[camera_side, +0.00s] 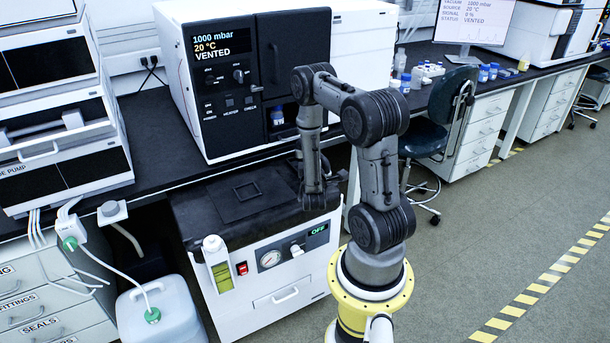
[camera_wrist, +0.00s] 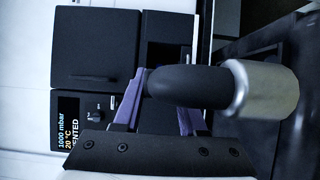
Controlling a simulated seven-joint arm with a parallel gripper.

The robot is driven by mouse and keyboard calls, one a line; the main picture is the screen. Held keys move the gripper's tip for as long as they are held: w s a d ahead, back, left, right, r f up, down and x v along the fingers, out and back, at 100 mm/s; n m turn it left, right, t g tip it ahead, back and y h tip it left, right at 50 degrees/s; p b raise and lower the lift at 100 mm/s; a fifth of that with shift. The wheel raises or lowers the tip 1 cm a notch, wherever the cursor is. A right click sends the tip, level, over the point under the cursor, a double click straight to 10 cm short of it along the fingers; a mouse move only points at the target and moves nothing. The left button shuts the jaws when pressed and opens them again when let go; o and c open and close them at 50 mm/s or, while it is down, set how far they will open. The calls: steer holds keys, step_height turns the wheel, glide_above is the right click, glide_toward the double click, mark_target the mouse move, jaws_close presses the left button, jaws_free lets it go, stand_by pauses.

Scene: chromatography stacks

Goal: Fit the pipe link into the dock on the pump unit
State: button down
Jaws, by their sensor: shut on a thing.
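My gripper (camera_wrist: 163,92) has purple fingers and is shut on the pipe link (camera_wrist: 262,88). The pipe link shows as a dark rounded elbow with a bright metal collar, pointing right in the wrist view. In the side view my gripper (camera_side: 318,198) hangs low over the right part of the pump unit. The pump unit (camera_side: 293,280) is a white box with a black top, a round gauge and a green "OFF" display. I cannot make out the dock; my arm covers part of the unit's top. The pipe link is too dark to tell apart in the side view.
A vacuum oven (camera_side: 220,130) reading "VENTED" stands on the dark bench (camera_side: 155,185) behind; it also shows in the wrist view (camera_wrist: 95,45). A blue-capped bottle stands by its door. A white jug (camera_side: 165,310) with tubing is left of the pump unit. A chair (camera_side: 428,135) stands right.

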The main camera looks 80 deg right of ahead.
steer(key=shift+s+d, duration=0.3)
steer(key=shift+d, duration=0.1)
steer(key=w+d+f, duration=0.2)
steer(key=d+f, duration=0.1)
steer(key=d, duration=0.1)
steer(key=w+d+f, duration=0.2)
steer(key=d+f, duration=0.1)
steer(key=d, duration=0.1)
steer(key=w+d+f, duration=0.2)
steer(key=d+f, duration=0.1)
steer(key=shift+w+d+f, duration=0.1)
steer(key=shift+d+f, duration=0.1)
steer(key=shift+d, duration=0.2)
steer(key=shift+w+d+f, duration=0.1)
steer(key=shift+d+f, duration=0.05)
steer(key=shift+f, duration=1.55)
steer(key=shift+c, duration=2.3)
jaws_free()
steer(key=shift+f, duration=0.2)
steer(key=shift+r, duration=0.15)
